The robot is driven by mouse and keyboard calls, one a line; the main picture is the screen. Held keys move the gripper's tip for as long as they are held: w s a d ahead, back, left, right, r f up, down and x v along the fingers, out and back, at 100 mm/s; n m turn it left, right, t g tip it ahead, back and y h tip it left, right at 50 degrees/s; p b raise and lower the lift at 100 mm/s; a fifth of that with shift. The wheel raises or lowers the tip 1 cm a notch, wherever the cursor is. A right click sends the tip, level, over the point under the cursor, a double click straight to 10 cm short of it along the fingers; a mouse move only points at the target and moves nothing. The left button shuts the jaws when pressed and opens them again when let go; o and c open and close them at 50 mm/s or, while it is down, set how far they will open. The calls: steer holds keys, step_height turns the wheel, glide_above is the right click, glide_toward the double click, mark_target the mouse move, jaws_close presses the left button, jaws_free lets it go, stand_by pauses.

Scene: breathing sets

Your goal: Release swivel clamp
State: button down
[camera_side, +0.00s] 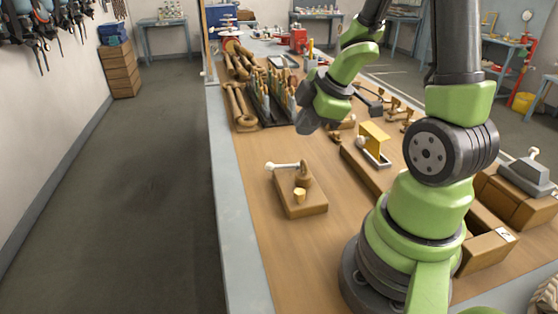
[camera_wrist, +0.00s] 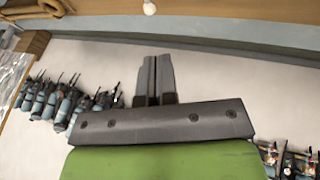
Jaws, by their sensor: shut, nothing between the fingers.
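The swivel clamp (camera_side: 302,207) stands on the near part of the wooden bench in the side view. It has a brown wooden base, a round upright post (camera_side: 303,174), and a lever reaching left to a white knob (camera_side: 270,165). A short pale peg (camera_side: 299,195) stands near its front. My gripper (camera_side: 306,126) is above and behind the clamp, apart from it. In the wrist view my gripper's fingers (camera_wrist: 153,79) are together with nothing between them. A white knob (camera_wrist: 149,7) shows at the top edge there; most of the clamp is out of that view.
A dark tool rack (camera_side: 268,103) and wooden pieces (camera_side: 238,105) lie behind the clamp. A yellow and wood fixture (camera_side: 373,143) stands to its right, with wooden boxes (camera_side: 513,195) farther right. The bench's left edge (camera_side: 230,210) is close; bare bench surrounds the clamp.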

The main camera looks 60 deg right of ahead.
steer(key=shift+s+a+f+n+y, duration=0.2)
steer(key=shift+f+n+y, duration=0.1)
steer(key=shift+f, duration=0.1)
steer(key=shift+w+f, duration=0.1)
glide_toward(273, 169)
steer(key=a+f, duration=0.2)
steer(key=f, duration=0.1)
steer(key=shift+w+a+f, duration=0.1)
steer(key=shift+w, duration=0.05)
steer(key=shift+w+d+f, duration=0.4)
steer(key=shift+w+f, duration=0.15)
steer(key=shift+w+d+f, duration=0.4)
steer(key=shift+w+f, duration=0.15)
steer(key=shift+w+d+f, duration=0.25)
steer(key=shift+w+f, duration=0.05)
